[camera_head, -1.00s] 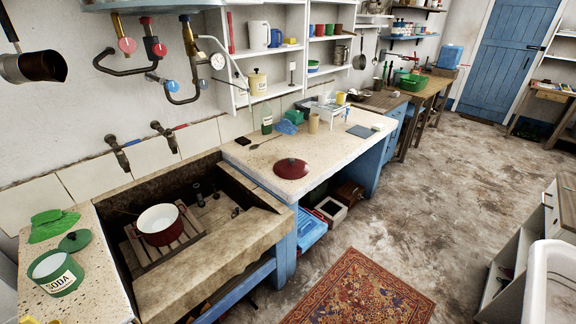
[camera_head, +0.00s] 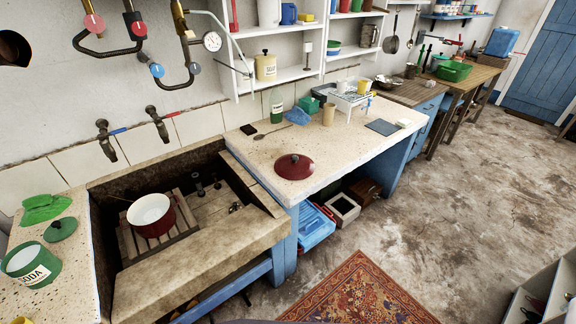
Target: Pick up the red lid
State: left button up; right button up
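The red lid (camera_head: 294,166) is a dark red round cover with a small dark knob. It lies flat on the speckled stone counter (camera_head: 318,150), near the counter's front edge and to the right of the sink. A red pot (camera_head: 152,216) with a white inside stands on a wooden rack in the stone trough, without a cover on it. Neither of my grippers shows in the head view, so I cannot see their state.
A green SODA tin (camera_head: 32,268) and its green lid (camera_head: 61,229) are on the left counter. Bare counter surrounds the red lid; a spoon (camera_head: 272,132), a beige cup (camera_head: 328,115) and a dish rack (camera_head: 350,101) are behind it. A patterned rug (camera_head: 358,292) lies on the floor in front.

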aim_at(293, 167)
jog(key=i+l, duration=0.25)
jog(key=i+l+u, duration=0.15)
jog(key=l, duration=0.3)
jog(key=i+l, duration=0.35)
